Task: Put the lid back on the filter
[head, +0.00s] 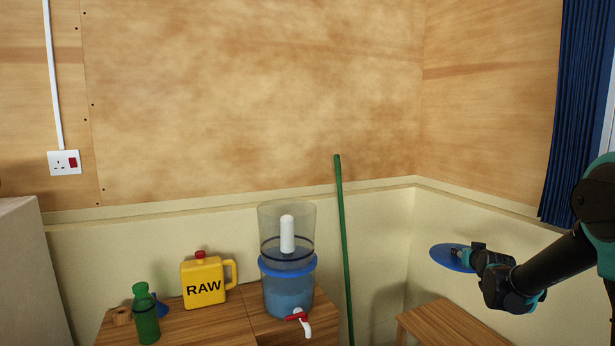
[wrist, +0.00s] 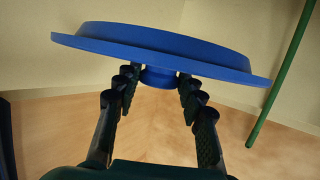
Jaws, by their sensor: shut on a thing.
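The filter (head: 288,222) is a clear cylinder standing on a wooden table, open at the top. A white candle stands inside its upper part, a blue ring circles its middle, and bluish water fills the lower part. The lid (head: 449,257) is a round blue disc, held in the air to the right of the filter. My gripper (head: 474,258) is shut on the lid's knob. In the wrist view the lid (wrist: 165,45) spans the top, and its knob (wrist: 158,77) sits between the fingertips of my gripper (wrist: 157,82). The lid is well apart from the filter.
A yellow RAW jug (head: 203,284) and a green bottle (head: 146,316) stand left of the filter on the table (head: 231,327). A green pole (head: 344,245) leans between filter and lid. A wooden bench (head: 450,325) is below the lid. A red-and-white tap (head: 299,318) juts from the filter.

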